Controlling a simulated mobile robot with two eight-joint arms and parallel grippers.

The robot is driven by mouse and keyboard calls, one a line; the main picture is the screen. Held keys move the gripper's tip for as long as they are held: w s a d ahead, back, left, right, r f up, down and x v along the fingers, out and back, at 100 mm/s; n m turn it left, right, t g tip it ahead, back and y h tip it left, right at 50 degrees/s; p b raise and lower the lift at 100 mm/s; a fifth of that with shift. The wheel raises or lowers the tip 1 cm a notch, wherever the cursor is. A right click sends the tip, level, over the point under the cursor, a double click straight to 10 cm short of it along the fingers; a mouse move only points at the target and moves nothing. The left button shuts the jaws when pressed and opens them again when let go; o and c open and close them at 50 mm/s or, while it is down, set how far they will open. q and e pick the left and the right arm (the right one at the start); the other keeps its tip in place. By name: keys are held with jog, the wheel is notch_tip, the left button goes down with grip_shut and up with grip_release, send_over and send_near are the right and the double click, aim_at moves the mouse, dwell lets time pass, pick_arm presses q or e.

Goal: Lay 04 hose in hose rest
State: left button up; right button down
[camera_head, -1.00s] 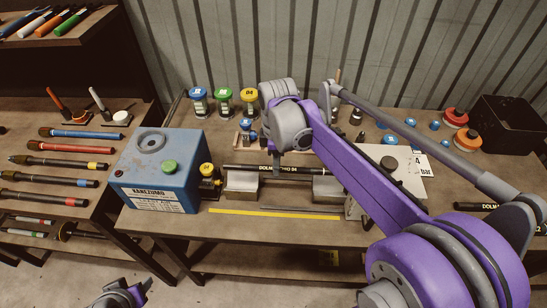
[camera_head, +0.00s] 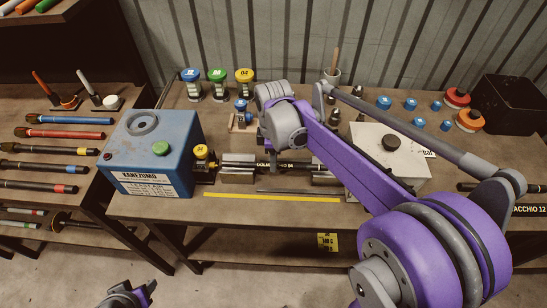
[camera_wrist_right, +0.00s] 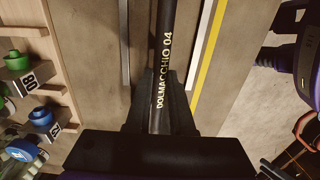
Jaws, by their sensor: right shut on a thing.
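The black 04 hose (camera_head: 296,164), lettered DOLMACCHIO 04, lies lengthwise along the grey metal hose rest (camera_head: 237,170), level with the tops of its blocks. I cannot tell whether it touches them. My right gripper (camera_wrist_right: 162,100) is shut on the hose (camera_wrist_right: 165,50) at its lettered part, with a dark finger on each side. In the head view my right wrist hides part of the hose and the rest's middle. Part of my left gripper (camera_head: 140,294) shows at the bottom edge; its jaws are unclear.
The blue crimper box (camera_head: 152,155) stands left of the rest, and a pale box (camera_head: 385,155) stands right. A yellow strip (camera_head: 270,197) and a thin rod lie in front. Several coloured-top pots (camera_head: 218,84) stand behind. More hoses lie on the left bench.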

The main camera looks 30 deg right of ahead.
jog(key=shift+f, duration=0.35)
jog(key=c, duration=0.7)
grip_release()
jog(key=shift+r, duration=0.1)
notch_tip(320, 180, up, 11)
jog(key=shift+p, duration=0.3)
jog(key=shift+f, duration=0.25)
